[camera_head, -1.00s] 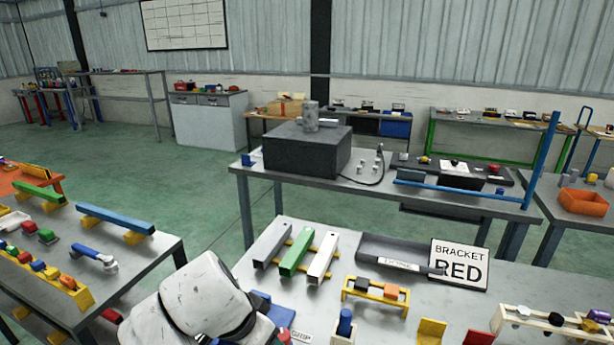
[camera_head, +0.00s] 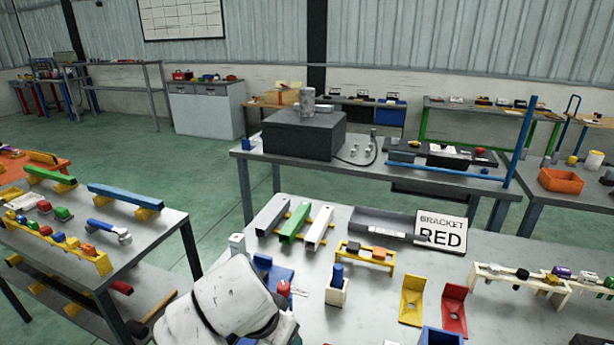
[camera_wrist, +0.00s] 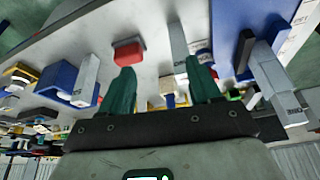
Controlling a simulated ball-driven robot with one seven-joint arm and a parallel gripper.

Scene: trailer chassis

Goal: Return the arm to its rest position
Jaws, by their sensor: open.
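My gripper (camera_wrist: 160,92) shows in the wrist view with two dark green fingers spread apart. Nothing is between the fingers. A red block (camera_wrist: 128,52) lies past the left fingertip, apart from it as far as I can tell. In the head view my white arm (camera_head: 222,305) reaches in at the bottom, over the left front corner of the near table (camera_head: 385,290). The gripper is hidden there.
The near table holds a "BRACKET RED" sign (camera_head: 440,232), green and white bars, a yellow rack (camera_head: 364,253), yellow and red brackets and a blue bin (camera_head: 441,337). A left table (camera_head: 150,245) stands beside it, with green floor between. A dark box (camera_head: 304,135) sits on the table behind.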

